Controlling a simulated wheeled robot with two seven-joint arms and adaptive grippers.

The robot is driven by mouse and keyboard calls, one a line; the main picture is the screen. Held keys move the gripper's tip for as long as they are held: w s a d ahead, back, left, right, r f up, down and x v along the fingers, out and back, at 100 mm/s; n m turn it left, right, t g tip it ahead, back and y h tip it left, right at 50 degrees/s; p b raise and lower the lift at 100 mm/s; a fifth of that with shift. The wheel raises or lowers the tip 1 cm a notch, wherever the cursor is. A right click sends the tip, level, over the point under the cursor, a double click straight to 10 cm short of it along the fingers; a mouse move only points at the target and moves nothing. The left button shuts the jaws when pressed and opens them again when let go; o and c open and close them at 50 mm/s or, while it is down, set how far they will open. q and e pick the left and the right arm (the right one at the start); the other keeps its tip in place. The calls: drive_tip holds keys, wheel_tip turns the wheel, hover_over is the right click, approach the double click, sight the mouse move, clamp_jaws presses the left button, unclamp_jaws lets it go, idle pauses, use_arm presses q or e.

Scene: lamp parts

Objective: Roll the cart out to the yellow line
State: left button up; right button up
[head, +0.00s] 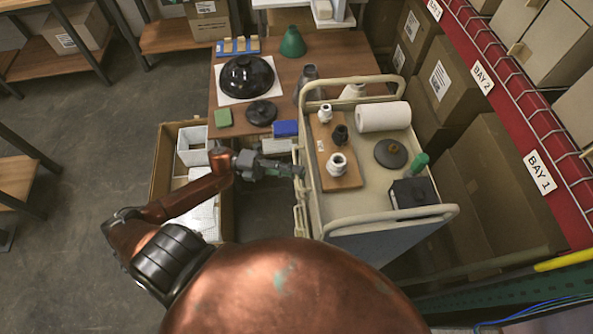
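The cart (375,213) is a cream tray cart with a raised rail at its far end and another at its near end. It stands right of centre, close against the wooden table. My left gripper (300,172) reaches in from the left, with its fingertips at the cart's left edge. I cannot tell whether they touch the cart or are closed on it. My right gripper is not in view. The cart's wheels are hidden. A yellow strip (565,260) shows at the right edge; I cannot tell whether it is the yellow line.
On the cart are a board (335,150) with several fittings, a white roll (383,117), a dark disc (391,153) and a black box (414,192). Cardboard boxes (490,190) and a red rack (500,85) crowd the right. An open carton (163,165) stands left.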

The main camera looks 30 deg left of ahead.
use_arm(q)
drive_tip(key=v, duration=1.1)
drive_tip(key=shift+a, duration=0.25)
drive_tip(key=shift+s, duration=0.1)
